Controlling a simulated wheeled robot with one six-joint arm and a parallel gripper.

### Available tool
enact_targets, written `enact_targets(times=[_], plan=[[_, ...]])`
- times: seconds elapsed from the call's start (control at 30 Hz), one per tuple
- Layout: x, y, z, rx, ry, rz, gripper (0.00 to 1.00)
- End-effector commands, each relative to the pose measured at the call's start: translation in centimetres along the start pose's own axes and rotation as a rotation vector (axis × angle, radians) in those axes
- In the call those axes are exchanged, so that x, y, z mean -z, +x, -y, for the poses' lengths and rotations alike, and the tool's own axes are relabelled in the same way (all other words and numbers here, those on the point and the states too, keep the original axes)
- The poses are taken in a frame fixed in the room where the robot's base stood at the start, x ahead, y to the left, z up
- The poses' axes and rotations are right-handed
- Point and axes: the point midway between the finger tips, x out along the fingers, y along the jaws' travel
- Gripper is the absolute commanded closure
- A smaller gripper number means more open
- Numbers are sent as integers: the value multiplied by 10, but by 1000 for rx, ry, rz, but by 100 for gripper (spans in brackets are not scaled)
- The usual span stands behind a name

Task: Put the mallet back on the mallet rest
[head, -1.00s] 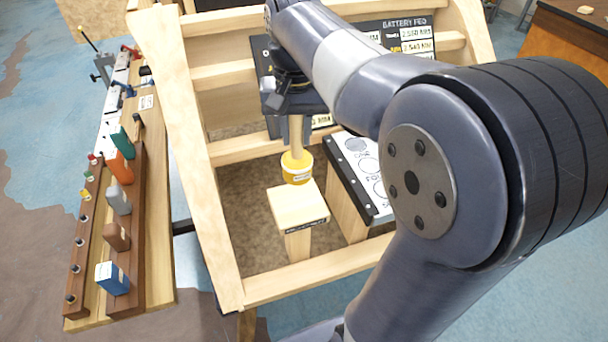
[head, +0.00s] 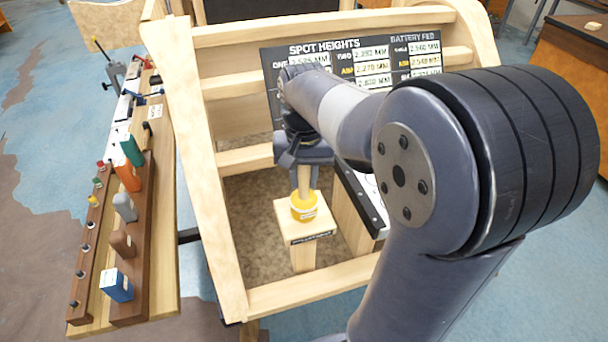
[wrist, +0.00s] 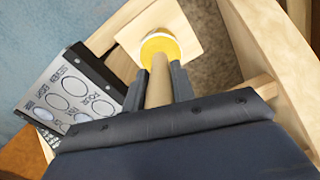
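The mallet (head: 304,207) has a yellow head and a pale wooden handle. It hangs head down from my gripper (head: 304,165), with the handle between the fingers. In the wrist view the mallet handle (wrist: 160,82) runs between the two dark fingers of my gripper (wrist: 163,82), which look closed on it. The mallet rest (head: 284,219) is a square wooden block on a post with a dark label on its front edge. The mallet head is over the rest's top, at or very near its surface; I cannot tell if they touch. The rest also shows in the wrist view (wrist: 182,22).
A wooden frame (head: 228,245) surrounds the rest. A panel with circles (wrist: 75,95) stands beside it. A spot heights board (head: 370,65) is behind. A side shelf (head: 165,250) at left holds several coloured blocks. My arm covers the right side.

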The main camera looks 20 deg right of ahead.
Motion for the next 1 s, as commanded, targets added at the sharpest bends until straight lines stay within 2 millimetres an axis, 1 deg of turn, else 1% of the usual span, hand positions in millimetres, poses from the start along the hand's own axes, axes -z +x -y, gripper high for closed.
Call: enact_targets(times=[0.03, 0.2, 0.27, 0.47, 0.57, 0.67, 0.77, 0.9, 1.0], plan=[[0, 0, 0, 0, 0, 1, 72], [0, 0, 0, 0, 0, 1, 58], [0, 0, 0, -1, 0, 1, 54], [0, 0, 0, -1, 0, 1, 54], [0, -5, 0, 0, 0, 0, 54], [1, -16, 0, 1, 0, -3, 54], [1, -36, 0, 1, 0, -4, 54], [1, -68, 0, 1, 0, -4, 54], [1, -88, 0, 1, 0, -3, 54]])
